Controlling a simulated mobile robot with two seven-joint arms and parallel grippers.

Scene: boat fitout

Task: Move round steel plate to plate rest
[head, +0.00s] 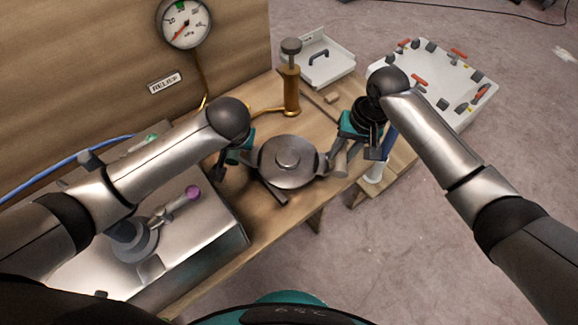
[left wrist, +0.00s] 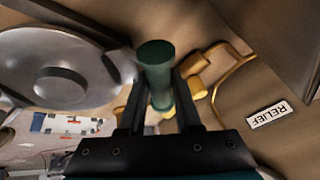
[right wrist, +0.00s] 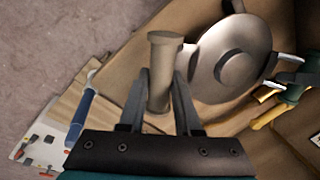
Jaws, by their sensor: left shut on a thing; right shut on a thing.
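The round steel plate (head: 288,160), a grey disc with a raised centre boss, is level between my grippers, above the wooden bench. It also shows in the left wrist view (left wrist: 62,55) and the right wrist view (right wrist: 240,85). My left gripper (head: 238,158) is shut on an upright green handle (left wrist: 156,65) at the plate's left side. My right gripper (head: 346,152) is shut on a beige handle (right wrist: 163,60) at its right side. A dark bar (head: 271,192) lies partly hidden under the plate's near edge. I cannot tell which thing is the plate rest.
A brass hand pump (head: 290,90) stands behind the plate, below a pressure gauge (head: 185,22) on the wooden panel. A metal box (head: 190,245) is at left. A white tray (head: 322,62) and a board with clamps (head: 450,85) stand beyond. A blue-handled tool (right wrist: 80,112) is near my right gripper.

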